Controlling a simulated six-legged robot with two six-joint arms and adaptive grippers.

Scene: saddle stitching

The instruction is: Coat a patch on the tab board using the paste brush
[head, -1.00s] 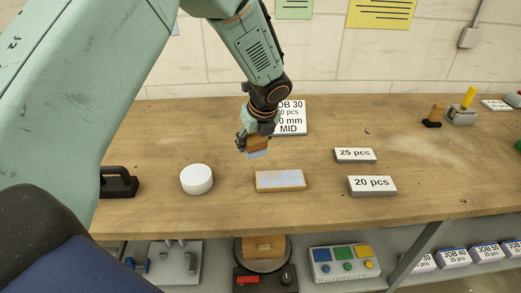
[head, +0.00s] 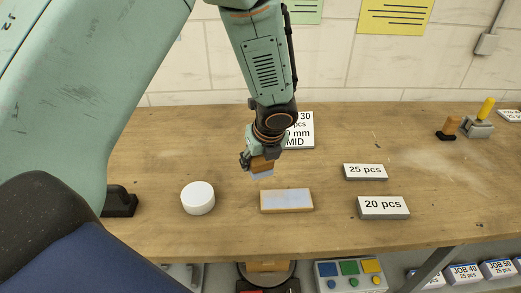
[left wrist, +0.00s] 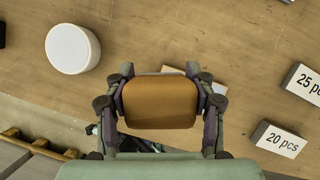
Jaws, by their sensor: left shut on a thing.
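The tab board (head: 266,209) is a small wooden block lying on the bench, with a pale bluish-white patch (head: 288,197) over most of its top. My left gripper (head: 260,159) is shut on the paste brush (head: 261,165), which has an orange-brown handle and a pale tip pointing down. The brush is just behind and left of the board in the head view, apparently above the bench and apart from the board. My right gripper is not in view.
A round white tub (head: 198,198) stands left of the board. Signs marked 25 pcs (head: 365,172) and 20 pcs (head: 383,207) lie to the right. A larger job sign (head: 302,130) stands behind the gripper. A black-handled tool (head: 119,201) is at the left.

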